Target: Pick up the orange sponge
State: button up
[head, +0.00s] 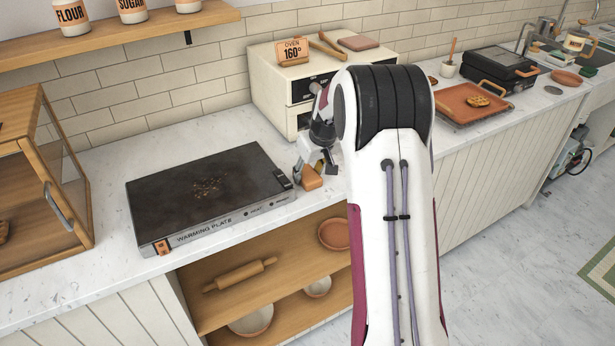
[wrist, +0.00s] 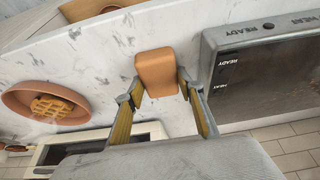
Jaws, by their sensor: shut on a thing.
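The orange sponge (head: 311,179) is a small block near the front edge of the marble counter, right of the warming plate (head: 205,195). My gripper (head: 316,166) reaches down from above and is shut on it. In the wrist view the sponge (wrist: 157,72) sits between the two fingertips of my gripper (wrist: 157,88), with its far end sticking out beyond them. I cannot tell whether its underside touches the counter. My arm hides part of the counter in the head view.
The oven (head: 283,90) stands behind my gripper. The warming plate's edge (wrist: 235,40) is close beside the sponge. A terracotta dish (wrist: 18,104) with a waffle stands on the other side. Open shelves (head: 290,285) lie below the counter's front edge. Bare counter surrounds the sponge.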

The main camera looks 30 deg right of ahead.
aim_at(304, 175)
notch_tip(304, 175, up, 10)
dwell(0.9)
dwell(0.3)
jog(key=shift+c, duration=0.8)
jog(key=w+a+n, duration=0.1)
jog(key=a, duration=0.4)
jog(key=w+a+n, duration=0.1)
jog(key=w+a, duration=0.1)
jog(key=a, duration=0.3)
jog(key=w+a+y, duration=0.1)
jog(key=a, duration=0.4)
jog(key=shift+w+a+r+n, duration=0.1)
jog(key=shift+w+r+n, duration=0.05)
jog(key=shift+n, duration=0.25)
jog(key=a+r+m, duration=0.1)
jog(key=a, duration=0.6)
jog(key=w+a+r+m+h, duration=0.1)
jog(key=a, duration=0.7)
jog(key=shift+w+r+m, duration=0.25)
jog(key=shift+w+m, duration=0.05)
jog(key=shift+m, duration=0.1)
